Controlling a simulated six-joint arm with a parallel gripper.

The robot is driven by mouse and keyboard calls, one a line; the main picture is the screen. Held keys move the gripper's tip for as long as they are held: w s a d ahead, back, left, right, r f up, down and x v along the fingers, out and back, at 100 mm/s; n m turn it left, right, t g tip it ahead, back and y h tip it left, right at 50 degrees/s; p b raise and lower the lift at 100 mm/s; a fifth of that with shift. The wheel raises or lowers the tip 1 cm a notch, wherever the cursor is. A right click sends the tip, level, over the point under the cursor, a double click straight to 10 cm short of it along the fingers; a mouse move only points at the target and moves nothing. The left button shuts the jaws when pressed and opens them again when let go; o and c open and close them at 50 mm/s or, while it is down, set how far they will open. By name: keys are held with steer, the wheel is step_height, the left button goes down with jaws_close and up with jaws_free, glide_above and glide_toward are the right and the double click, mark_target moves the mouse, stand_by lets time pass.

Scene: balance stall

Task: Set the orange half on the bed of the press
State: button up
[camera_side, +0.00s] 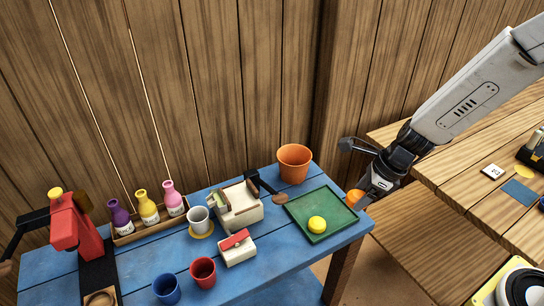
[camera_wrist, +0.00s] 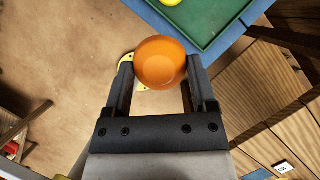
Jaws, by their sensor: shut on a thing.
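The orange half (camera_wrist: 160,62) is between the two fingers of my gripper (camera_wrist: 160,80) in the wrist view, its rounded orange surface showing. In the side view my gripper (camera_side: 364,193) is shut on the orange half (camera_side: 354,197) just off the right edge of the blue table, by the green tray's corner. The press (camera_side: 78,228) is red with a black base and stands at the far left end of the table, well away from my gripper.
The green tray (camera_side: 331,228) holds a yellow fruit (camera_side: 317,224).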

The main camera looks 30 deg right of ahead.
steer(key=w+a+r, duration=0.2)
steer(key=w+a, duration=0.2)
steer(key=a, duration=0.3)
steer(key=w+a+r, duration=0.2)
steer(key=w+a, duration=0.2)
steer(key=a, duration=0.3)
steer(key=shift+w+a+r, duration=0.3)
steer(key=shift+w+a, duration=0.05)
steer(key=shift+a, duration=0.05)
glide_above(244, 198)
steer(key=s, duration=0.1)
step_height(244, 198, down, 8)
steer(key=shift+d+f, duration=0.1)
steer(key=shift+d, duration=0.05)
steer(key=shift+w+a+f, duration=0.2)
steer(key=shift+w+f, duration=0.25)
steer(key=shift+f, duration=0.1)
